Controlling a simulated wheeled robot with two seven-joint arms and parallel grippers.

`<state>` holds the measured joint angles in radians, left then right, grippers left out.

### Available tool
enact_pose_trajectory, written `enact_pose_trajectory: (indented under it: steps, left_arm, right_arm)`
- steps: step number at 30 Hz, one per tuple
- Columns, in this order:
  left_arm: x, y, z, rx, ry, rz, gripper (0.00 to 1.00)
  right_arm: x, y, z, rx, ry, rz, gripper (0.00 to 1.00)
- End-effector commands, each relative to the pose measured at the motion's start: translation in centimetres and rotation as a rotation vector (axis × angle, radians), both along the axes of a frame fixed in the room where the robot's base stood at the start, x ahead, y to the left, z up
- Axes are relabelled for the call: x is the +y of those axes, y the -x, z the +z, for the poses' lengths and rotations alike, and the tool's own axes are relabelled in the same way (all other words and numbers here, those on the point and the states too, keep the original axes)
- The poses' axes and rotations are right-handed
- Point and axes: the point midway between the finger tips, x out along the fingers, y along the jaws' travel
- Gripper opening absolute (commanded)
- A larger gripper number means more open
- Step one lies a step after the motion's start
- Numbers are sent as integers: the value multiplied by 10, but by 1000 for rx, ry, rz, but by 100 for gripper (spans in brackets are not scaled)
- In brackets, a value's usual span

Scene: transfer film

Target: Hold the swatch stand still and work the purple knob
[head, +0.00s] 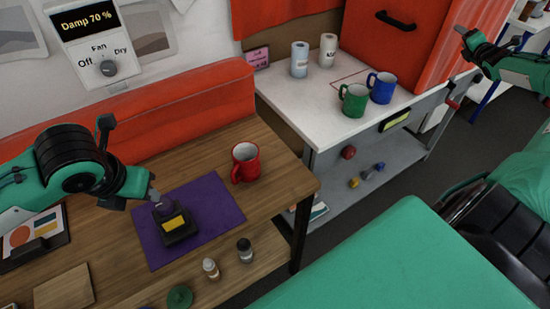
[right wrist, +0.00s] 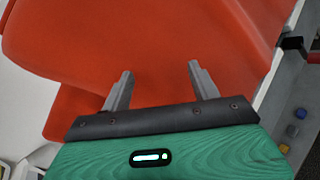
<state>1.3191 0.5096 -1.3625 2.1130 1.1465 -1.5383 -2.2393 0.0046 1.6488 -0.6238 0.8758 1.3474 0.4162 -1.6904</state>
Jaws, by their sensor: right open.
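No purple knob or swatch stand can be made out for certain. A small black block with a yellow top (head: 175,222) sits on the purple mat (head: 215,200) on the wooden table. My left gripper (head: 154,196) is just behind and above the block; whether it touches it is unclear, and its jaw gap is too small to judge. My right gripper (head: 464,33) is at the upper right, away from the tables. In the right wrist view its two fingers (right wrist: 162,82) are wide apart and empty, in front of a red-orange surface (right wrist: 130,35).
A white-topped cart (head: 310,95) holds a green mug (head: 354,101) and a blue mug (head: 381,88). Small coloured pieces (head: 354,183) lie on its lower shelf.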

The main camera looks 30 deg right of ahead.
Motion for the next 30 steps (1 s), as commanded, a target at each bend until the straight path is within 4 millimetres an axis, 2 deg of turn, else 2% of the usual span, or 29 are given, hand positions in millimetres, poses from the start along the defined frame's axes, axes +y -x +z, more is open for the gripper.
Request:
enact_pose_trajectory:
  steps: [1,6,9,13,15,16,20,26,30]
  left_arm:
    - [0,0,0,0,0,0,36]
    - [0,0,0,0,0,0,36]
    - [0,0,0,0,0,0,36]
    - [0,0,0,0,0,0,36]
    - [0,0,0,0,0,0,36]
    - [0,0,0,0,0,0,36]
    - [0,0,0,0,0,0,36]
    - [0,0,0,0,0,0,36]
    - [0,0,0,0,0,0,36]
  right_arm:
    - [-3,-4,34,-26,25,-8,62]
    - [-5,-11,132,-106,91,-35,62]
    - [-3,-11,181,-144,123,-47,62]
    - [5,-11,236,-187,152,-54,62]
    - [15,-15,263,-212,156,-43,62]
    - [24,-20,270,-218,149,-29,62]
    - [56,-51,247,-207,88,53,62]
    - [106,-93,201,-191,33,184,62]
    - [155,-122,164,-193,38,322,62]
